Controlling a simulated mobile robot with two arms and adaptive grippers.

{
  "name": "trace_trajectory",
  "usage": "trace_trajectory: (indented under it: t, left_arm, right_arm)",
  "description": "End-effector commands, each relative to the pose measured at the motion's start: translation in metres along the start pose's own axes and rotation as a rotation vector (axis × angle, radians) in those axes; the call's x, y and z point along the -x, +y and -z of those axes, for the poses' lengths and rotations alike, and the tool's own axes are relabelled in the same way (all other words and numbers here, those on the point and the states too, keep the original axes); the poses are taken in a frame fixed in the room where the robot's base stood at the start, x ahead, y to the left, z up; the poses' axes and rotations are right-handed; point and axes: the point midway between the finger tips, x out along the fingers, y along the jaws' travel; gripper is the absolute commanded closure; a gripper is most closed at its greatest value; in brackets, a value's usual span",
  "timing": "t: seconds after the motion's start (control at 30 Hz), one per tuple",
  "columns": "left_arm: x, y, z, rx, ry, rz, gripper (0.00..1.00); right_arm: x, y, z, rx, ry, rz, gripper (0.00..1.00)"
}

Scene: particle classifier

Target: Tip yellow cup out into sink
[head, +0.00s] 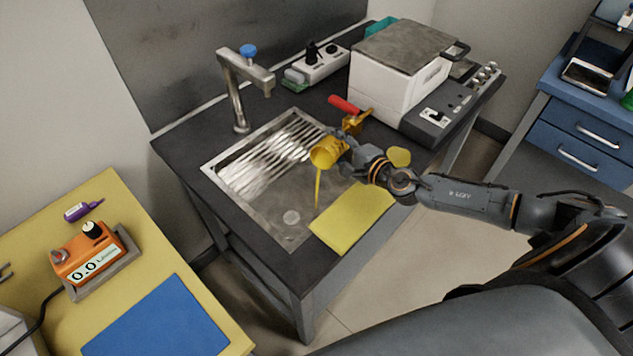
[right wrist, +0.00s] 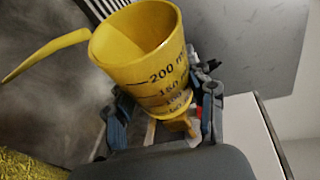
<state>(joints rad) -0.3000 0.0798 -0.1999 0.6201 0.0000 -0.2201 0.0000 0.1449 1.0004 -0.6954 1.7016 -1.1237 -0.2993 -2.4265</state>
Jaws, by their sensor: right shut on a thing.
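The yellow cup (head: 325,152) is held tilted over the metal sink (head: 258,196), its mouth toward the left and down. A yellow stream (head: 318,188) hangs from its lip toward the basin. My right gripper (head: 343,150) is shut on the cup from the right. In the right wrist view the cup (right wrist: 158,78) sits between the two fingers (right wrist: 164,112), with black volume marks on its side. The stream (right wrist: 45,54) leaves its rim to the left there. My left gripper is not in view.
A tap (head: 236,95) stands behind the sink. A yellow mat (head: 352,218) lies by its right front edge. A red-handled tool (head: 345,104) and a white lidded machine (head: 385,85) are behind. A yellow table (head: 190,262) with an orange device (head: 88,256) is at left.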

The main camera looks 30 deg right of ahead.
Motion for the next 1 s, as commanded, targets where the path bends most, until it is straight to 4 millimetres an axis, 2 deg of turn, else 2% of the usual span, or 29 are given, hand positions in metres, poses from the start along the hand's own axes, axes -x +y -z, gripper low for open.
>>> trace_trajectory:
  t: [1.0]
  left_arm:
    - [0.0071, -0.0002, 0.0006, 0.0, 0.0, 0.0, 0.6]
  right_arm:
    - [0.0043, -0.0059, -0.0096, 0.1, 0.014, 0.043, 0.84]
